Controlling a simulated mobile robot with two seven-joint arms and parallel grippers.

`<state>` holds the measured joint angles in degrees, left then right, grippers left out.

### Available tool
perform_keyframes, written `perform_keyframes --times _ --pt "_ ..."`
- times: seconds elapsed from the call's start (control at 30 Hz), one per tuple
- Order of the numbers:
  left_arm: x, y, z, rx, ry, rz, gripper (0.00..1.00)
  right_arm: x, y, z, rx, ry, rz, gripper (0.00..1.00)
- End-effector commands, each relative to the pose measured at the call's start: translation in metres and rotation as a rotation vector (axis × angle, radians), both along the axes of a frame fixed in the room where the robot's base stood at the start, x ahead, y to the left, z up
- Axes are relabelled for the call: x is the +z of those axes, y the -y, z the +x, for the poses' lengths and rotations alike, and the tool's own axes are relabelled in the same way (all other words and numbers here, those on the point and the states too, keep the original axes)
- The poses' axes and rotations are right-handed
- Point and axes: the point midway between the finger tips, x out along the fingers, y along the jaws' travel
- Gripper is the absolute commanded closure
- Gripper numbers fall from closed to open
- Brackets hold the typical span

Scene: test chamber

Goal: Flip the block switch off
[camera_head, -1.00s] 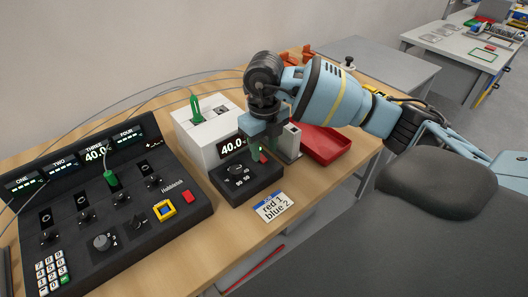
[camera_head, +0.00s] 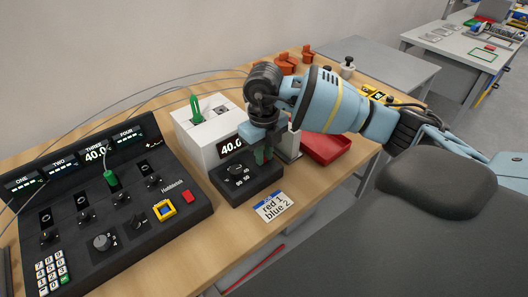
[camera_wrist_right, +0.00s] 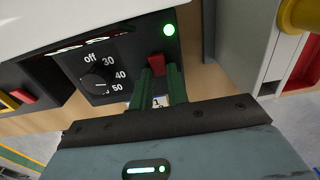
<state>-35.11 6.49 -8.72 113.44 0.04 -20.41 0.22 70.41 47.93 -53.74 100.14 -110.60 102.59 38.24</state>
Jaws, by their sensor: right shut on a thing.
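The block is a white unit (camera_head: 203,135) with a lit display reading about 40.0 and a black front panel (camera_head: 235,190). The panel has a knob marked off, 30, 40 and 50, which also shows in the right wrist view (camera_wrist_right: 95,84). A red switch (camera_wrist_right: 156,64) is on the panel right of the knob, with a lit green lamp (camera_wrist_right: 169,29) above it. My right gripper (camera_head: 263,156) is at the panel's right part. In the wrist view its green fingers (camera_wrist_right: 162,84) are shut on the red switch; in the head view they hide it. My left gripper is out of view.
A black control console (camera_head: 100,205) with several knobs and a keypad stands at left. A label card (camera_head: 274,206) lies in front of the block. A red tray (camera_head: 328,150) is on the right, and orange objects (camera_head: 287,64) stand behind my arm.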

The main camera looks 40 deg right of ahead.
Motion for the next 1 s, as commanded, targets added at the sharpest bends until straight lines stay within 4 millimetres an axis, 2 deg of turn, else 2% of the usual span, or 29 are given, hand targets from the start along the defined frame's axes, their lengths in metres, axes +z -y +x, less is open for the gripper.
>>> perform_keyframes --times 0.6,1.0 --pt "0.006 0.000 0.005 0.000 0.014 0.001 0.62 0.002 -0.002 0.011 0.001 -0.346 -0.027 1.00" --pt "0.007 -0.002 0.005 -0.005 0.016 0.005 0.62 0.000 -0.001 0.011 0.000 -0.395 -0.031 1.00"
